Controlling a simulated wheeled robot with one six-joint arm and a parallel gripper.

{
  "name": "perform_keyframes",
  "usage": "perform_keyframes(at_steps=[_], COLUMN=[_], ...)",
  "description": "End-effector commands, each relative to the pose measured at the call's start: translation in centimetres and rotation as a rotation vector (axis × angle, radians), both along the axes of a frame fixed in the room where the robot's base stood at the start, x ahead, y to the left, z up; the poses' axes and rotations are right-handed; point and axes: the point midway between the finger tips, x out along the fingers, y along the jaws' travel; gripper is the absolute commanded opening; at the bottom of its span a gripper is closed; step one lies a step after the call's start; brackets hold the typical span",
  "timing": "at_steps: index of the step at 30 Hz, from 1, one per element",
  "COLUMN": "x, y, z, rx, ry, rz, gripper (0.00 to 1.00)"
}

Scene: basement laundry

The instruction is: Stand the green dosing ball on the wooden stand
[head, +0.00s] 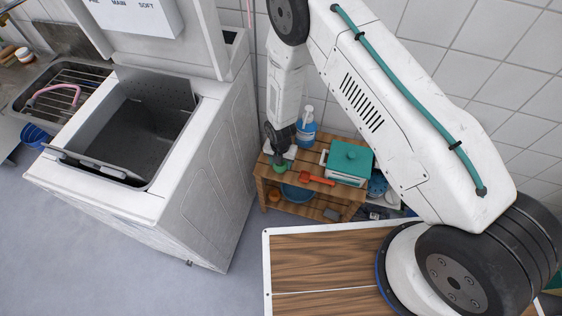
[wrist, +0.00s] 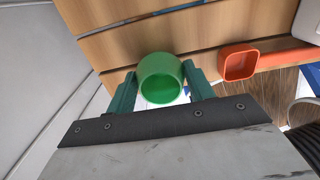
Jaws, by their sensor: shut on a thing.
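The green dosing ball (wrist: 161,82) is a small round cup, its open mouth facing the camera in the wrist view. My gripper (wrist: 160,73) is shut on it, one teal finger on each side. In the head view the ball (head: 280,168) shows small at the end of my arm, by the left end of the wooden stand (head: 263,174). The stand is a low slatted bench with a lower shelf. Its planks (wrist: 112,22) lie beyond the ball in the wrist view. I cannot tell whether the ball touches the top.
A red scoop (head: 318,179) lies right of the ball on the stand; it also shows in the wrist view (wrist: 238,62). A teal-lidded box (head: 350,158) and a blue bottle (head: 305,136) stand behind. An open washing machine (head: 180,195) is at left.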

Motion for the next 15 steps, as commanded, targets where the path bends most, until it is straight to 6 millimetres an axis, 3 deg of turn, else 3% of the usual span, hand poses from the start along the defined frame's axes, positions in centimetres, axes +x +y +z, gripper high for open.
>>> perform_keyframes(at_steps=[5,6,7,15], x=[-0.04,-0.01,-0.02,-0.02], y=[-0.01,0.0,0.01,0.01], z=[-0.32,-0.25,-0.24,-0.2], rx=[-0.001,0.0,0.0,0.0], ry=[0.001,0.0,0.0,0.0], rz=[0.0,0.0,0.0,0.0], gripper=[0.31,0.64,0.72,0.74])
